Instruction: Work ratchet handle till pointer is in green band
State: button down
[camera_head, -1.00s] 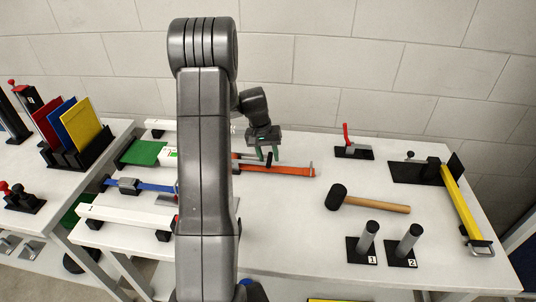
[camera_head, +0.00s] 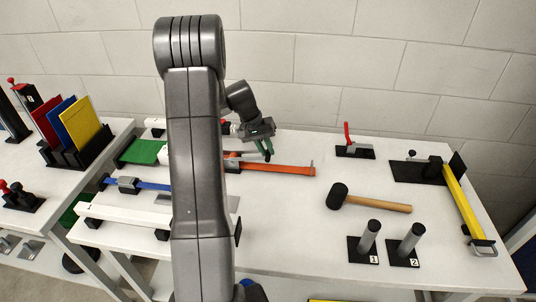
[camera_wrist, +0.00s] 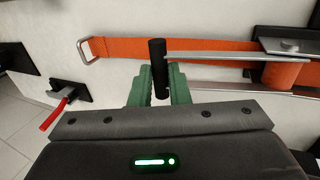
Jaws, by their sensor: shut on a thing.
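The ratchet handle is a grey bar with a black grip (camera_wrist: 157,68). It stands out from the ratchet (camera_wrist: 290,47) on an orange strap (camera_wrist: 180,46). My gripper (camera_wrist: 158,85) has its green fingers on both sides of the black grip and is shut on it. In the head view, my gripper (camera_head: 265,150) is just above the orange strap (camera_head: 285,170), with the handle's grey bar (camera_head: 248,154) reaching left from it. My arm hides the ratchet body in the head view. I cannot make out the pointer or the green band in either current view.
A blue strap (camera_head: 155,187) and white bars lie left of my arm. The table between the orange strap and mallet is clear.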

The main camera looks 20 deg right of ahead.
jog(key=w+a+r+g+h+b, duration=0.3)
jog(key=w+a+r+h, duration=0.2)
jog(key=a, duration=0.4)
jog(key=shift+w+a+r+g+h+b, duration=0.25)
jog(key=shift+r+g+h+b, duration=0.15)
jog(key=shift+r+h, duration=0.4)
jog(key=c, duration=1.4)
grip_release()
jog(key=shift+w+a+f, duration=0.1)
jog(key=shift+a, duration=0.1)
jog(key=shift+o, duration=0.2)
jog(key=shift+w+d+r, duration=0.1)
jog(key=shift+d+r, duration=0.05)
jog(key=shift+r, duration=0.2)
jog(key=v, duration=1.3)
jog(key=shift+w+r+b, duration=0.15)
jog(key=shift+r+b, duration=0.15)
jog(key=shift+b, duration=0.05)
